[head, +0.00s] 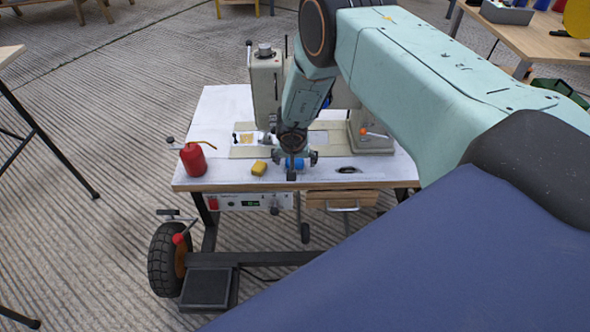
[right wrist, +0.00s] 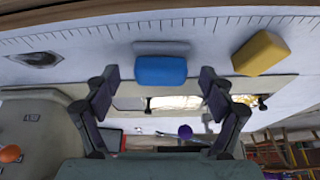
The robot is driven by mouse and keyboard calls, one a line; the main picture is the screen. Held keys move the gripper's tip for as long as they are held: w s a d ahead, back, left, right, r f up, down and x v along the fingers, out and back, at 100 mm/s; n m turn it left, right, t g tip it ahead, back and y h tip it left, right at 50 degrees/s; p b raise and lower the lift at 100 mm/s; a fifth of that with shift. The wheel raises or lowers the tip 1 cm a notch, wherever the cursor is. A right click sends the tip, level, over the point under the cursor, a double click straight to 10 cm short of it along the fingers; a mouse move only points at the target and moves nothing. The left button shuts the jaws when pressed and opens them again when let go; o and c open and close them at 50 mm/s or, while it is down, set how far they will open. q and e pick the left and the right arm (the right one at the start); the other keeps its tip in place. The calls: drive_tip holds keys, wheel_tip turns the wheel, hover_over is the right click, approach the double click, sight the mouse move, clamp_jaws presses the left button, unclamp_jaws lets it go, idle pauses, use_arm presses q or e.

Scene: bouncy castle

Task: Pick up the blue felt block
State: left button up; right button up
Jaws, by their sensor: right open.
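The blue felt block (right wrist: 161,71) lies on the white top of the sewing table, near its front edge. In the head view the blue block (head: 301,164) is partly hidden behind my right gripper (head: 293,162). My right gripper points down over the block and is open. In the right wrist view the fingertips of the right gripper (right wrist: 160,76) stand to the left and right of the block, with a gap on each side. I cannot tell how far above the table top they are. My left gripper is not in view.
A yellow block (head: 259,168) lies just left of the blue one. A red oil can (head: 193,160) stands at the table's left corner. The sewing machine (head: 267,90) rises close behind my gripper. A dark oval fitting (head: 348,170) sits to the right on the table top (head: 215,125).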

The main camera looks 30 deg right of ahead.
drive_tip(key=shift+w+f, duration=0.15)
drive_tip(key=shift+f, duration=0.25)
drive_tip(key=shift+r, duration=0.2)
drive_tip(key=shift+f, duration=0.15)
drive_tip(key=c, duration=1.2)
drive_tip(key=shift+c, duration=0.2)
wheel_tip(320, 180, up, 18)
drive_tip(key=p, duration=0.8)
drive_tip(key=shift+d, duration=0.1)
